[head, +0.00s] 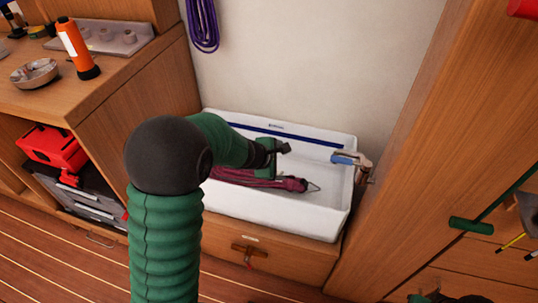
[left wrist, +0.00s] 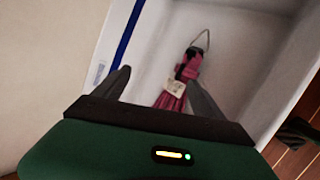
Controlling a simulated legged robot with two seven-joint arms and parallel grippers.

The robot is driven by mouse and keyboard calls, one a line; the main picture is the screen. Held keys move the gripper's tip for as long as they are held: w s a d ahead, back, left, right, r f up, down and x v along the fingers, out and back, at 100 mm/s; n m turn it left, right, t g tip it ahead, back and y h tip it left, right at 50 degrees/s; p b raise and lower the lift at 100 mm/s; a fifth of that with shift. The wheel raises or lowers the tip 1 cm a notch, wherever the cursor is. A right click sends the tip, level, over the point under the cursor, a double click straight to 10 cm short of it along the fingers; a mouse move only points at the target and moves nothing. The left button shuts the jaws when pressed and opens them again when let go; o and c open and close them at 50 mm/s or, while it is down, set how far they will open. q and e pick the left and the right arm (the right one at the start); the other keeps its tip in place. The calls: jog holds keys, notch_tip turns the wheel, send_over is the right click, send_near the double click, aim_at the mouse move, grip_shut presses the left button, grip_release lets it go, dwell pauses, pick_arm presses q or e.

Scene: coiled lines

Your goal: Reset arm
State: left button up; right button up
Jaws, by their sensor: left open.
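My left gripper (head: 284,148) reaches in from the left, over the white bin (head: 290,225), with its jaws open and empty. A maroon coiled line (head: 240,178) lies in the bin below it, with a metal loop at its right end. In the left wrist view the open fingers (left wrist: 158,85) stand apart, and the line (left wrist: 172,100), with a pale tag, shows between and beyond them. The line looks apart from the fingers. My arm hides the bin's left part.
A purple coil (head: 203,25) hangs on the wall behind. A blue and grey fitting (head: 350,159) sits at the bin's right rim. A wooden counter (head: 110,75) at left holds an orange flashlight (head: 76,47) and a metal bowl (head: 35,73). A wooden panel (head: 430,120) bounds the right.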

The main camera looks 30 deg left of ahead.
pick_arm(q)
jog(key=p+v, duration=0.4)
jog(key=v, duration=0.8)
jog(key=s+d+f+m+g, duration=0.3)
jog(key=s+d+m, duration=0.3)
jog(key=m, duration=0.5)
jog(key=s+d+f+m+g, duration=0.3)
jog(key=s+f+m, duration=0.1)
jog(key=s+m, duration=0.5)
notch_tip(320, 180, up, 31)
jog(key=m+y+p, duration=0.1)
jog(key=m+p, duration=0.1)
jog(key=p, duration=2.9)
jog(key=shift+w+d, duration=0.1)
